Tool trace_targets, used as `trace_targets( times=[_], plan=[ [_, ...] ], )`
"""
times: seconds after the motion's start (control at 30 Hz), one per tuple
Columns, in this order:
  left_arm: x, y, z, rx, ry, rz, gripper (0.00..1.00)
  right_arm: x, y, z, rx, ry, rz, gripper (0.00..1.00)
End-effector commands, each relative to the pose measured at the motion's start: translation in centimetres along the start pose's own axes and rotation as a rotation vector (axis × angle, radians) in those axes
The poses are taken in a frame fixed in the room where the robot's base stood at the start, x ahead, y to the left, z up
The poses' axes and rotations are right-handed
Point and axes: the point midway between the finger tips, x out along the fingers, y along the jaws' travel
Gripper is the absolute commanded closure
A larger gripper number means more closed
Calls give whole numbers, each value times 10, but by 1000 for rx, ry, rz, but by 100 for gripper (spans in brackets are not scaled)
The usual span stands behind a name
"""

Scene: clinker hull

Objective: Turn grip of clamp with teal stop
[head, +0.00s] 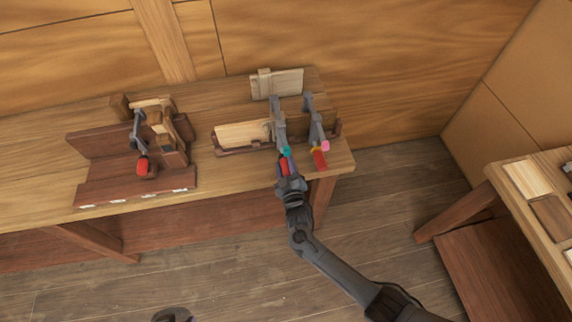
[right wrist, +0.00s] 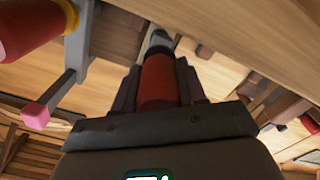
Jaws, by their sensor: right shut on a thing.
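The clamp with the teal stop (head: 286,151) stands at the right part of the workbench, its grey bar (head: 278,115) running away from me. Its red grip (head: 284,166) points toward me. My right gripper (head: 285,176) is shut on this grip, which fills the space between the fingers in the right wrist view (right wrist: 158,80). The teal stop is hidden in the right wrist view. Beside it on the right is a second clamp (head: 313,118) with a pink stop (head: 325,145) and a red grip (head: 320,160). My left gripper (head: 172,314) shows only partly at the bottom edge.
A wooden holder with a pale board (head: 243,134) lies left of the clamps. A brown stand (head: 120,188) with another red-gripped clamp (head: 142,166) is at the left. A second table (head: 510,205) stands at the right. The floor between is clear.

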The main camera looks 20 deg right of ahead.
Motion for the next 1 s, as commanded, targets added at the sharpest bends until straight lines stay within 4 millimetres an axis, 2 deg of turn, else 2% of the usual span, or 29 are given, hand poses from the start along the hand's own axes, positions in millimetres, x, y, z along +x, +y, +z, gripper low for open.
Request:
trace_targets(
  times=[0.7,1.0],
  plan=[
    [-16,0,-5,-1,1,1,57,1,-1,-1,-679,2,1,90],
    [-20,1,-7,-7,1,6,57,0,-2,0,-902,1,2,90]
  ],
)
